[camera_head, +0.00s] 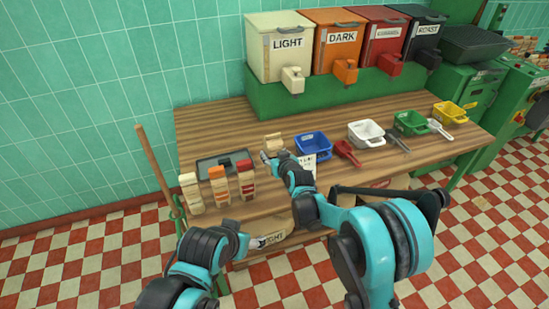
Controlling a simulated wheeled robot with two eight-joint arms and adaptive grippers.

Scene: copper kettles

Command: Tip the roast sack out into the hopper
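A cream sack-like item (277,238) with a partly readable label ending in "GHT" lies at the front edge of the counter. My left gripper (254,242) is right at its left end; whether it grips it is unclear. My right gripper (270,157) is over the middle of the counter, just below a small cream block-like item (273,141); its fingers are too small to read. A dark open-topped hopper (475,43) sits on a green machine at the back right. No sack clearly marked "roast" shows.
Bins marked LIGHT (275,62), DARK (337,55), one red (382,50) and one black (424,48) line the back. Blue (313,143), white (366,133), green (410,122) and yellow (449,111) trays sit on the wooden counter (215,125). Striped blocks (219,187) stand front left.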

